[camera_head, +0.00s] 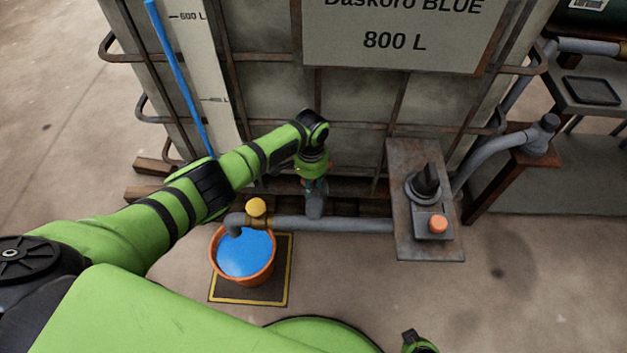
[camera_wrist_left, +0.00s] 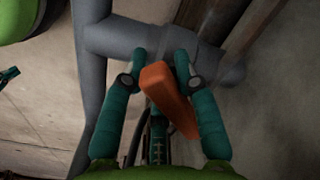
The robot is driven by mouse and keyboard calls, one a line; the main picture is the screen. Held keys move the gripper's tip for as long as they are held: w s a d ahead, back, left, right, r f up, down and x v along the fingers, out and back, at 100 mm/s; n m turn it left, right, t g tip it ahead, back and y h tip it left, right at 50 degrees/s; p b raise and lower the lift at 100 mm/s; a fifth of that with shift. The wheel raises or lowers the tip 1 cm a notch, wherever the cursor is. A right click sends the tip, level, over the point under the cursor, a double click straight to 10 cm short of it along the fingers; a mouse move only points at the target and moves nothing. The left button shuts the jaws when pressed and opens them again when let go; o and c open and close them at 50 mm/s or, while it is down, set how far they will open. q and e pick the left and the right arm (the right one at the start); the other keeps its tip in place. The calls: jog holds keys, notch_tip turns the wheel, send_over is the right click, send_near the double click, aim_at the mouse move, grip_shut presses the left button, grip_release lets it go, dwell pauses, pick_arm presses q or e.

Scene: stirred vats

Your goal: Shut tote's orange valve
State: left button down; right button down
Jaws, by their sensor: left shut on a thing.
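The tote (camera_head: 350,110) is a pale caged tank with a sign reading "Daskoro BLUE 800 L". My left gripper (camera_head: 315,188) reaches down in front of its base, at the grey pipework. In the left wrist view the orange valve handle (camera_wrist_left: 172,100) lies between the teal fingers of my left gripper (camera_wrist_left: 160,72), which is shut on it. The handle slants from upper left to lower right beside a grey pipe (camera_wrist_left: 112,40). In the head view the gripper mostly hides the handle.
An orange bucket (camera_head: 216,268) of blue liquid stands on a yellow-edged mat (camera_head: 283,283) under the spout (camera_head: 236,222). A yellow knob (camera_head: 256,207) tops the pipe. A rusty panel (camera_head: 410,160) with a black knob and orange button stands right. Floor is clear lower right.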

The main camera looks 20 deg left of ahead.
pick_arm(q)
jog(key=m, duration=0.3)
jog(key=a+m, duration=0.1)
jog(key=m, duration=0.1)
jog(key=shift+w+f, duration=0.1)
jog(key=shift+w, duration=0.15)
jog(key=shift+w+a+m, duration=0.1)
jog(key=shift+m, duration=0.6)
jog(key=shift+m+b, duration=0.3)
jog(key=shift+m, duration=0.3)
jog(key=shift+w, duration=0.1)
pick_arm(e)
jog(key=shift+s+r, duration=0.1)
jog(key=shift+s, duration=0.15)
jog(key=shift+w, duration=0.1)
pick_arm(q)
jog(key=c, duration=0.9)
grip_release()
jog(key=shift+a, duration=0.1)
